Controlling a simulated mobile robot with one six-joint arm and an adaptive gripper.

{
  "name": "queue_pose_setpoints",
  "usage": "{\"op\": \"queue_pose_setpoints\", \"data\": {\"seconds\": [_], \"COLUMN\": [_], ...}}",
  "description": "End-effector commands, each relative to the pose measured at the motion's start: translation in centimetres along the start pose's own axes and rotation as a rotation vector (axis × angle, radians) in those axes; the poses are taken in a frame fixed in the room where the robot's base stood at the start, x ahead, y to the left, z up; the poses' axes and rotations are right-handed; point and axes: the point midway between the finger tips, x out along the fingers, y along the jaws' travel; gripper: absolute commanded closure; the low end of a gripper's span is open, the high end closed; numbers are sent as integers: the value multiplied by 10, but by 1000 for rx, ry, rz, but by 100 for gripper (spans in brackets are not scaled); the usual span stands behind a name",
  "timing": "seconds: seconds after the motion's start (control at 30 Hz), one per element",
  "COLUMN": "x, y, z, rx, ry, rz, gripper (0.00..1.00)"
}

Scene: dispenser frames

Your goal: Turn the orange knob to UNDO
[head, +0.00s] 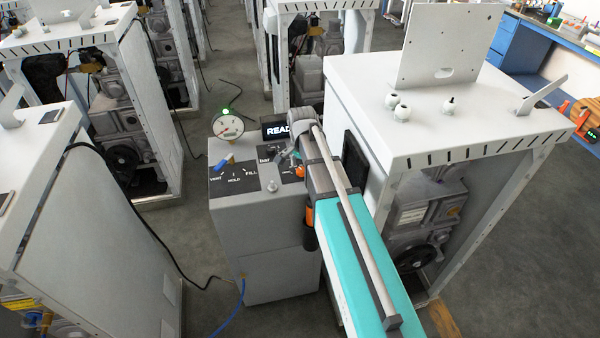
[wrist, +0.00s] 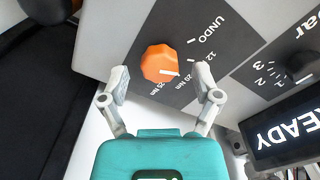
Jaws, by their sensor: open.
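The orange knob (wrist: 160,61) sits on a dark panel in the wrist view, with UNDO (wrist: 213,28) and torque numbers printed around it. My gripper (wrist: 160,73) is open, with one finger on each side of the knob. Gaps show between the fingers and the knob, and I cannot tell the depth between them.
A READY display (head: 276,131) and a pressure gauge (head: 228,126) stand at the back of the grey console (head: 262,228). A blue-handled valve (head: 226,163) is to the left. A white dispenser frame (head: 430,110) stands close on the right of my arm.

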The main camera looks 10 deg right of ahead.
Motion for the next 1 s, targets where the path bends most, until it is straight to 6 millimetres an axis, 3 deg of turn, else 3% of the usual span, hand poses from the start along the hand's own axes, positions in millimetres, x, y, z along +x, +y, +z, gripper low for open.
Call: {"op": "queue_pose_setpoints", "data": {"seconds": [0.5,0.93,1.0], "x": [6,6,6], "y": [0,0,-3], "z": [0,0,5], "rx": [0,-1,-1], "ry": [0,0,-1], "rz": [0,0,-1], "gripper": [19,97,100]}}
